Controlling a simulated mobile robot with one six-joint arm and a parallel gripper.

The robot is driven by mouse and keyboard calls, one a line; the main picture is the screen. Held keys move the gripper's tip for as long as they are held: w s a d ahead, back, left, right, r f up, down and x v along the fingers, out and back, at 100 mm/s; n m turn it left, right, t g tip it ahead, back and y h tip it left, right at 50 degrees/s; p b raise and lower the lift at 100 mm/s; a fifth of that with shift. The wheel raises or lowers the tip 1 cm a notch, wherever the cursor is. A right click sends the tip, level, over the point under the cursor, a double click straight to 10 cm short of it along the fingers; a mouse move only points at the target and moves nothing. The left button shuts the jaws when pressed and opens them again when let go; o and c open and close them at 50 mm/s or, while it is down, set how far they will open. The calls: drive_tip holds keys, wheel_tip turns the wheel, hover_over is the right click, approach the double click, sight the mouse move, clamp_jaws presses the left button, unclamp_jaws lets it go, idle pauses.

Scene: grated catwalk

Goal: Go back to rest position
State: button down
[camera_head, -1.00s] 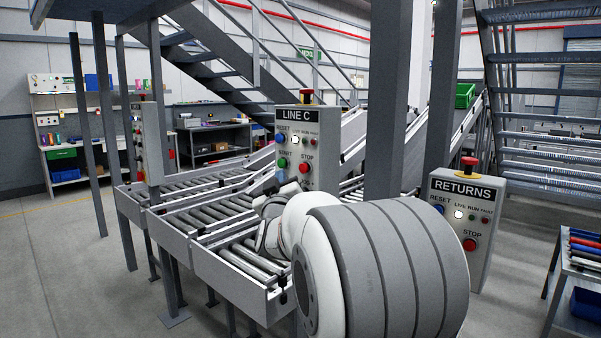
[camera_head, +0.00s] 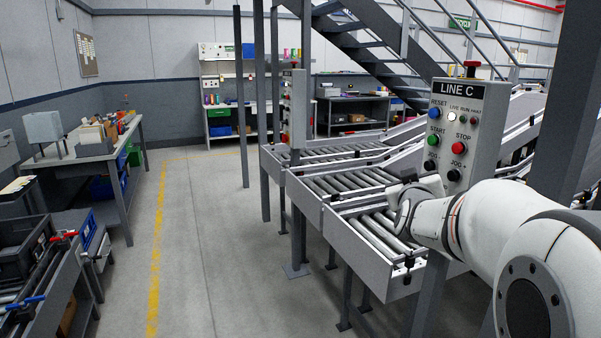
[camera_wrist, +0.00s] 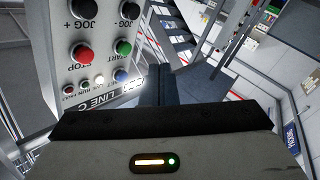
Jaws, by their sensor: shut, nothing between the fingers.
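My gripper (camera_wrist: 163,84) is shut and empty. Its dark fingers stick out past the gripper body in the wrist view, beside the LINE C control box (camera_wrist: 100,45), which appears upside down there. A narrow gap seems to show between fingers and box, but I cannot tell the distance. In the head view my white arm reaches in from the lower right, in front of the grey LINE C box (camera_head: 470,125) with its coloured buttons and red top knob. The gripper end is mostly hidden behind my wrist there.
Roller conveyors (camera_head: 350,245) lie below and left of my arm. Grey posts (camera_head: 262,120) stand beside them. A workbench (camera_head: 95,150) and a cart (camera_head: 50,270) are at the left. The floor between them (camera_head: 205,245) is clear, with a yellow line.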

drive_tip(key=s+a+f+g+y, duration=0.2)
drive_tip(key=s+a+f+g, duration=0.2)
drive_tip(key=s+f, duration=0.3)
drive_tip(key=s+a+f+g+y, duration=0.1)
drive_tip(key=s+a+f+g, duration=0.3)
drive_tip(key=s, duration=1)
drive_tip(key=s+a+f+m+g+y, duration=0.1)
drive_tip(key=s+a+f+g, duration=0.4)
drive_tip(key=s+f, duration=0.5)
drive_tip(key=shift+s+f+g+y, duration=0.25)
drive_tip(key=shift+s+g+y, duration=0.55)
drive_tip(key=shift+g, duration=0.1)
drive_tip(key=shift+a, duration=0.1)
drive_tip(key=c, duration=2.2)
unclamp_jaws()
